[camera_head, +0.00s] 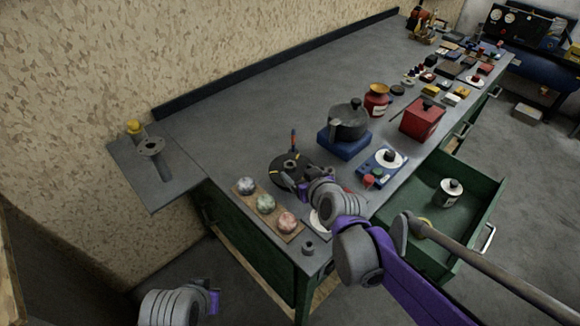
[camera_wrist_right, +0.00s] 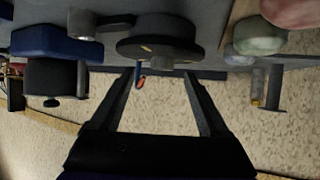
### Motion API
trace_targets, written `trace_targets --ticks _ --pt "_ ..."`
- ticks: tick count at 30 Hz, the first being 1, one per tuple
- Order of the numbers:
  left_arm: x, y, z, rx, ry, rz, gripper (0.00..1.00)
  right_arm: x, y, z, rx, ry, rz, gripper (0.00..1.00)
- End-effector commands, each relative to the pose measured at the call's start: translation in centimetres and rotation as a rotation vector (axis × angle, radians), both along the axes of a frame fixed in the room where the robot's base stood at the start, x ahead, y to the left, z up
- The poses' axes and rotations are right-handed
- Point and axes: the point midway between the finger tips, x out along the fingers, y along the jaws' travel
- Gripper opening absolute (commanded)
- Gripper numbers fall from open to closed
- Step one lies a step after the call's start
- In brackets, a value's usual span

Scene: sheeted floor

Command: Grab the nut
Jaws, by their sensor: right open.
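A small grey ring-shaped piece, which looks like the nut (camera_head: 308,247), lies near the front corner of the grey workbench (camera_head: 250,130). I cannot pick it out in the right wrist view. My right gripper (camera_head: 288,181) is over the bench, behind the nut and close to a black round-based object (camera_head: 283,167). In the right wrist view my right gripper (camera_wrist_right: 158,78) has its fingers apart with nothing between them, and the black object (camera_wrist_right: 155,48) is beyond the tips. Part of my left arm shows low at the left; its fingers are not clear.
A wooden tray with several marbled balls (camera_head: 265,203) lies left of the nut. A dark pot (camera_head: 347,120) stands on a blue block, with a red box (camera_head: 422,119) to its right. A green drawer (camera_head: 480,190) stands open at the right.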

Motion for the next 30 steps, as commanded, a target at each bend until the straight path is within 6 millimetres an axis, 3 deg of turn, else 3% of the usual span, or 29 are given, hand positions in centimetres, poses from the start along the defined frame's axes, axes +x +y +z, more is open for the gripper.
trace_targets --ticks 9,18,30 --pt "0.0 0.0 -0.2 0.000 0.001 0.000 0.00 3.7 1.9 -1.3 0.000 0.000 0.000 0.79" --pt "0.0 0.0 -0.2 0.000 0.001 0.000 0.00 3.9 2.0 -1.5 0.000 0.000 0.000 0.77" --pt "0.0 0.0 -0.2 0.000 0.001 0.000 0.00 3.9 2.0 -1.5 0.001 0.000 0.000 0.05"
